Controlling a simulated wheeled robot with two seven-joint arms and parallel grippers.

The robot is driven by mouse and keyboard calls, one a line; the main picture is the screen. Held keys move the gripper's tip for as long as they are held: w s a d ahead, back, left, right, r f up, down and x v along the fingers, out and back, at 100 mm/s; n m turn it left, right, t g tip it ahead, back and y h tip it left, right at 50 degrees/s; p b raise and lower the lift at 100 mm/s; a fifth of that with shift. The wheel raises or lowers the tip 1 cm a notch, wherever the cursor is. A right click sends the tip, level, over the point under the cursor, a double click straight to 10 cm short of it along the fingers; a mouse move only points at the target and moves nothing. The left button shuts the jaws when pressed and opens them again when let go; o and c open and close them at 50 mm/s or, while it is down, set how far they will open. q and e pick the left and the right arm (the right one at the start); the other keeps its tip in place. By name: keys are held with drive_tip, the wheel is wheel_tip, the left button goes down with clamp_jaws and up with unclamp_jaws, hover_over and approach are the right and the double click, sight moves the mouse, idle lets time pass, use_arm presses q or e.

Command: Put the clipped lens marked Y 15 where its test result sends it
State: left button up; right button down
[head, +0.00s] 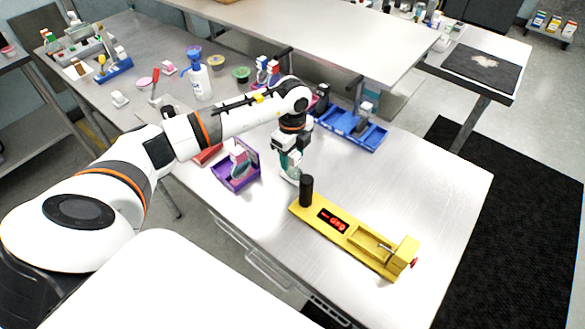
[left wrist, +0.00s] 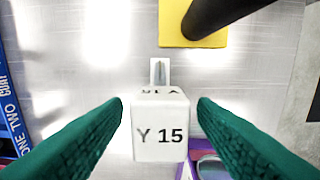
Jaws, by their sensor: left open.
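The white clip marked Y 15 (left wrist: 160,130) stands between the two green fingers of my left gripper (left wrist: 160,120) in the left wrist view. The fingers are open, with a small gap on each side of the clip. In the head view my left gripper (head: 289,165) is low over the table, left of the black post of the yellow tester (head: 375,254). A pale rounded edge shows under its fingers there, mostly hidden. The tester's red display (head: 333,220) is lit, but I cannot read it surely. My right gripper is not in view.
A purple tray (head: 238,184) with a clipped lens stands left of my gripper. A blue divided tray (head: 366,138) holds another clipped piece behind it. A spray bottle (head: 200,82) and small pots stand farther back. The table right of the tester is clear.

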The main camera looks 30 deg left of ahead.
use_arm(q)
drive_tip(key=shift+c, duration=0.4)
clamp_jaws()
drive_tip(key=shift+r, duration=0.1)
